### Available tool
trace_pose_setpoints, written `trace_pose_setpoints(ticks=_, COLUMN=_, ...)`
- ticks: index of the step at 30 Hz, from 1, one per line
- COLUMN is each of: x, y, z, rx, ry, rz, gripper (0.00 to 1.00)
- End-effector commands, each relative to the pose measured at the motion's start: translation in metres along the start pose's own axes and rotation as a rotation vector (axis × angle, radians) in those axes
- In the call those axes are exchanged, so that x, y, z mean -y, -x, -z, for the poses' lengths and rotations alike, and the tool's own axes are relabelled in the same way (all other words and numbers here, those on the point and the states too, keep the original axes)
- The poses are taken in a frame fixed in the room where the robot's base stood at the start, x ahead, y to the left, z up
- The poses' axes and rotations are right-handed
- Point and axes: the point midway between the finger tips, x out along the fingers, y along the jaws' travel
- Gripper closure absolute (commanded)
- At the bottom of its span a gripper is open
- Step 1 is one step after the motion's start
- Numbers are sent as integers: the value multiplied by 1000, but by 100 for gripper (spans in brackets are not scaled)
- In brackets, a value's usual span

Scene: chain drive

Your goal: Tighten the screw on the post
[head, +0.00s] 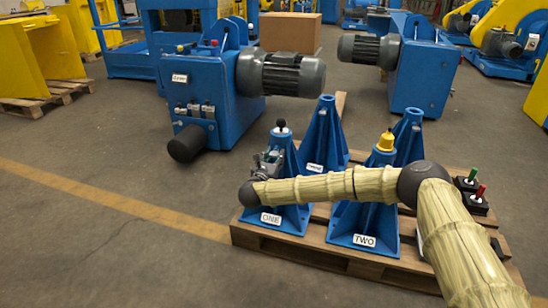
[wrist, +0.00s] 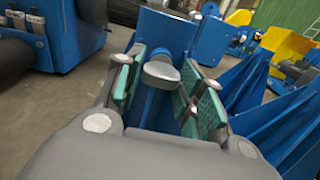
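In the head view, a blue post labelled ONE (head: 291,218) stands at the pallet's left front, with a small dark knob (head: 281,124) on its top. My gripper (head: 270,158) is at the upper left side of this post. In the wrist view, my gripper (wrist: 163,95) has its two green-padded fingers apart. A grey screw-like piece with a rounded, flat head (wrist: 161,73) lies between the pads, in front of a blue surface. I see no clear grip on it; the left pad is very near its edge. The screw is hard to make out in the head view.
A post labelled TWO (head: 364,226) with a yellow cap (head: 386,142) stands right of post ONE, below my arm. Two more blue posts (head: 325,140) stand behind. Green and red levers (head: 479,192) sit at the pallet's (head: 330,256) right. Floor at left is clear.

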Motion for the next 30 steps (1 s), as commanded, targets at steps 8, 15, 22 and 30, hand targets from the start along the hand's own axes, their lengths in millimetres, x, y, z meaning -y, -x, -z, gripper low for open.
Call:
trace_pose_setpoints(ticks=8, x=0, y=-1, z=-2, rx=2, ry=-1, rz=0, gripper=46)
trace_pose_setpoints(ticks=15, x=-1, y=8, z=-2, rx=3, ry=-1, rz=-1, gripper=46)
trace_pose_setpoints(ticks=22, x=-1, y=45, z=-2, rx=2, ry=-2, rz=-2, gripper=46)
trace_pose_setpoints(ticks=30, x=0, y=92, z=-2, rx=1, ry=-2, rz=-2, gripper=46)
